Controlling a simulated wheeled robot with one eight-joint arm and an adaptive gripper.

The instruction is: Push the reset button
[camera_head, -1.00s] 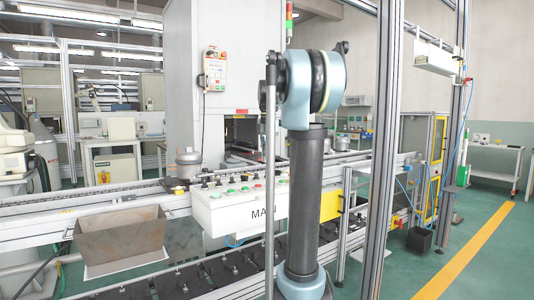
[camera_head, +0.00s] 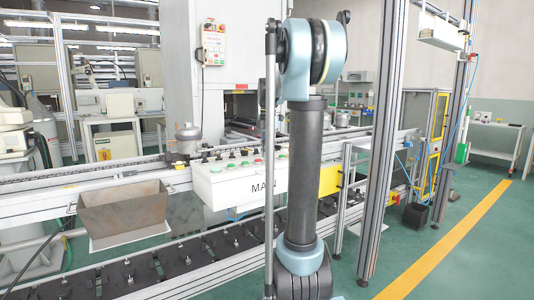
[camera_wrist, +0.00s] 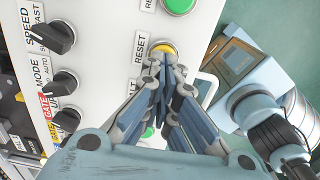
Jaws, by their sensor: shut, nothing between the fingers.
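The reset button is a yellow round button (camera_wrist: 163,47) beside the printed label RESET on a white control panel (camera_wrist: 100,75) in the wrist view. My gripper (camera_wrist: 161,75) is shut and empty, its fingertips just below the button in the picture and covering its lower part. I cannot tell whether they touch it. In the head view the white box marked MAIN (camera_head: 225,187) stands along the line with colored buttons on top. My arm hides its right end, and my gripper does not show there.
In the wrist view a green button (camera_wrist: 178,5) lies above, and black knobs (camera_wrist: 55,38) sit at left. In the head view a metal bin (camera_head: 123,208) hangs left of the box, and an aluminum post (camera_head: 380,150) stands right of my arm.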

